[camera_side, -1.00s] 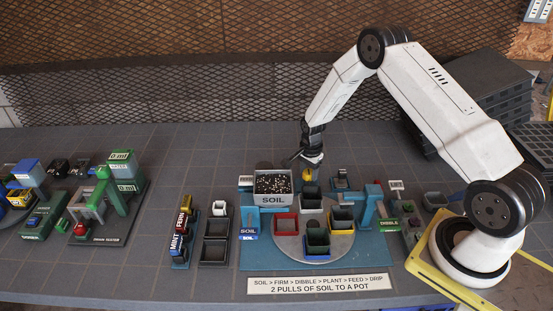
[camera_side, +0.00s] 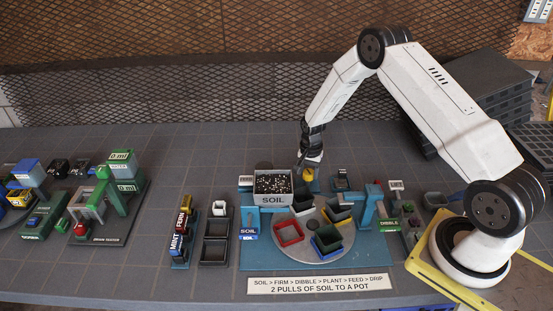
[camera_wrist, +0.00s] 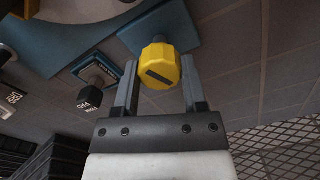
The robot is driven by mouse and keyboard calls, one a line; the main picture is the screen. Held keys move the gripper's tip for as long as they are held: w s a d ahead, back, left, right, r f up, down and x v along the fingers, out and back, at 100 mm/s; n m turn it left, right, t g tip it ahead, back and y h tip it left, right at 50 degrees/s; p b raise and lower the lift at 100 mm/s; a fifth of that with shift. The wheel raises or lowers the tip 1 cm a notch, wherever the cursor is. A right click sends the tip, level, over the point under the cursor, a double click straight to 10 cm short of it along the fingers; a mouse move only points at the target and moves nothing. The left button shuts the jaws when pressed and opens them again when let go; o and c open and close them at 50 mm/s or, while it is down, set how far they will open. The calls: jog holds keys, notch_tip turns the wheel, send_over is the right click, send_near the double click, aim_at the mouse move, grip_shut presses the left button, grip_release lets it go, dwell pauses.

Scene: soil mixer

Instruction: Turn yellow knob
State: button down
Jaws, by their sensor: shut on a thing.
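The yellow knob (camera_wrist: 160,66) is a faceted yellow cap with a dark slot across its face, on a dark stem above a blue base. In the wrist view my gripper (camera_wrist: 160,72) has one finger on each side of the knob and is shut on it. In the side view my gripper (camera_side: 309,168) points down behind the soil box, and the knob (camera_side: 309,173) shows partly beside it. The round turntable (camera_side: 280,251) carries pots in several colours, including a red pot (camera_side: 289,234) and a blue pot (camera_side: 327,240). The pots sit turned at an angle.
The soil box (camera_side: 273,199) stands just left of my gripper. A blue post (camera_side: 369,210) stands at the turntable's right. A black knob with a label (camera_wrist: 90,97) is left of the yellow knob in the wrist view.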

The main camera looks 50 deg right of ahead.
aim_at(309, 172)
jog(key=n, duration=0.6)
jog(key=shift+n, duration=0.3)
jog(key=n, duration=0.6)
jog(key=shift+n, duration=0.4)
jog(key=shift+c, duration=0.7)
grip_release()
jog(key=shift+r, duration=3.9)
